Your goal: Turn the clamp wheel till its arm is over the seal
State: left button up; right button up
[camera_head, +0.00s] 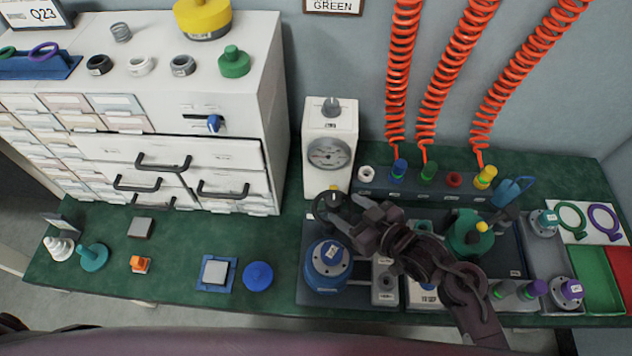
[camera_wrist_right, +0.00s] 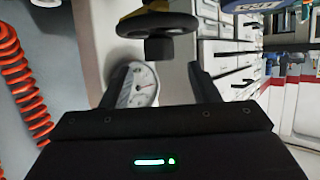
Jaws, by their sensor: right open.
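The clamp wheel (camera_head: 329,206) is a dark round handwheel with a yellow part, behind the blue round fixture (camera_head: 327,265) on the dark base plate. It also shows in the right wrist view (camera_wrist_right: 158,22), with a dark knob hanging toward my fingers. My right gripper (camera_head: 358,209) reaches in from the right, just right of the wheel. In the wrist view its two fingers are apart with nothing between them, and the wheel lies beyond their tips. I cannot make out the clamp arm clearly or tell a seal apart on the fixture. My left gripper is not in view.
A white gauge box (camera_head: 330,135) stands close behind the wheel. Red coiled hoses (camera_head: 402,70) hang down to a row of coloured fittings. A green-topped fixture (camera_head: 470,233) stands right of my arm.

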aim_at(336, 202)
jog(key=shift+w+a+f, duration=0.1)
jog(key=shift+w+a, duration=0.05)
jog(key=x, duration=0.3)
jog(key=shift+x, duration=1.1)
jog(key=c, duration=0.5)
grip_shut()
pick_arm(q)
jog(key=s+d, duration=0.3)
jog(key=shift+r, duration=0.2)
